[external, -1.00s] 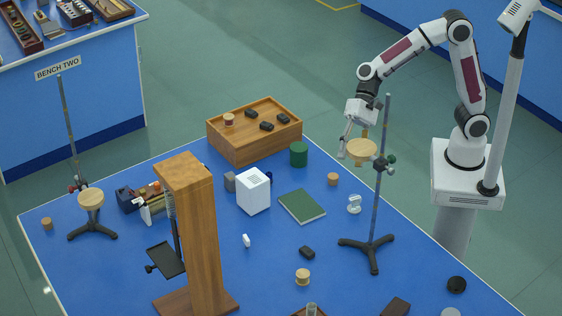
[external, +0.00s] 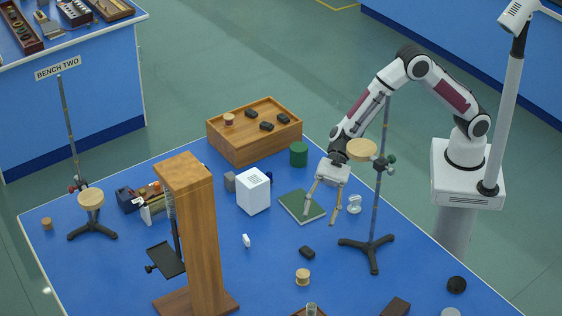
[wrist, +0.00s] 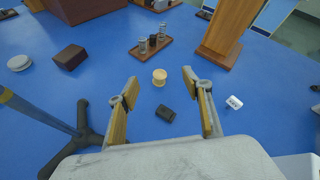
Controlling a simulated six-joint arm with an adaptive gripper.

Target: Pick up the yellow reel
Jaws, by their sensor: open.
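The pale yellow reel (external: 303,276) stands upright on the blue bench near its front. In the wrist view the yellow reel (wrist: 159,77) shows ahead, between and just beyond my fingertips. My gripper (external: 319,217) is open and empty, pointing down above the bench near the green book. It is apart from the reel, which lies nearer the camera. Both wooden-padded fingers of my gripper (wrist: 161,90) show in the wrist view with nothing between them.
A small black block (external: 307,252) lies between my gripper and the reel. The retort stand (external: 373,255) is close on the right, a wooden column (external: 200,235) to the left. A small white piece (external: 246,240) lies left, with clear bench around it.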

